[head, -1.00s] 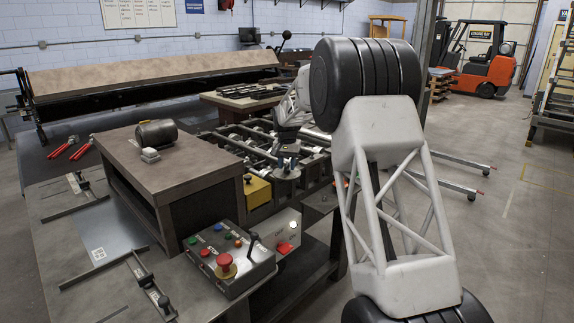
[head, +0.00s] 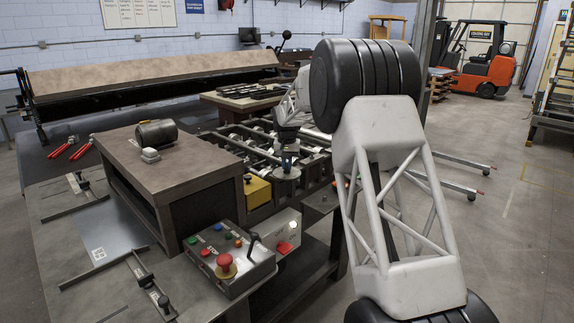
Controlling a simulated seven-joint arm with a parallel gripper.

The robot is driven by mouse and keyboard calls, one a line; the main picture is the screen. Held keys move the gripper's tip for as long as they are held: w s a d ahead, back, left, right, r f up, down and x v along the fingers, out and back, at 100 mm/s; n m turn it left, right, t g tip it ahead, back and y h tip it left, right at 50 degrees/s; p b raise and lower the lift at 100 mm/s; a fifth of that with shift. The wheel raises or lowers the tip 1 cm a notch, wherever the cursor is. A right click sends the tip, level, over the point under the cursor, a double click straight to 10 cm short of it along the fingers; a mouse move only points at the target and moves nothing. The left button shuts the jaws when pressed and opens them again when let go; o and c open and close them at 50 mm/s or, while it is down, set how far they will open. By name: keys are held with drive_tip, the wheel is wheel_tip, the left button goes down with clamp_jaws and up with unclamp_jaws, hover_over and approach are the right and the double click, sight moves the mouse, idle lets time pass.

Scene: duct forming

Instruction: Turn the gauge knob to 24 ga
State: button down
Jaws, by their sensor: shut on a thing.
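My gripper (head: 287,161) points down over the roller machine, beyond the brown-topped cabinet. It is small in the head view. It is shut on what appears to be the gauge knob, on top of a round grey dial (head: 287,173). The jaws hide most of the knob, and the dial's marks and pointer are too small to read.
The roller machine's frame (head: 262,150) surrounds the gripper, with a yellow box (head: 257,190) in front. A control box (head: 228,258) with a red stop button and lever stands nearer. The brown-topped cabinet (head: 185,165) is left. Open floor lies right.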

sight(287, 164)
drive_tip(key=n, duration=0.9)
drive_tip(key=shift+a+n, duration=0.1)
drive_tip(key=shift+n, duration=0.3)
drive_tip(key=c, duration=1.2)
unclamp_jaws()
drive_tip(key=shift+r, duration=3.9)
drive_tip(key=shift+s, duration=0.1)
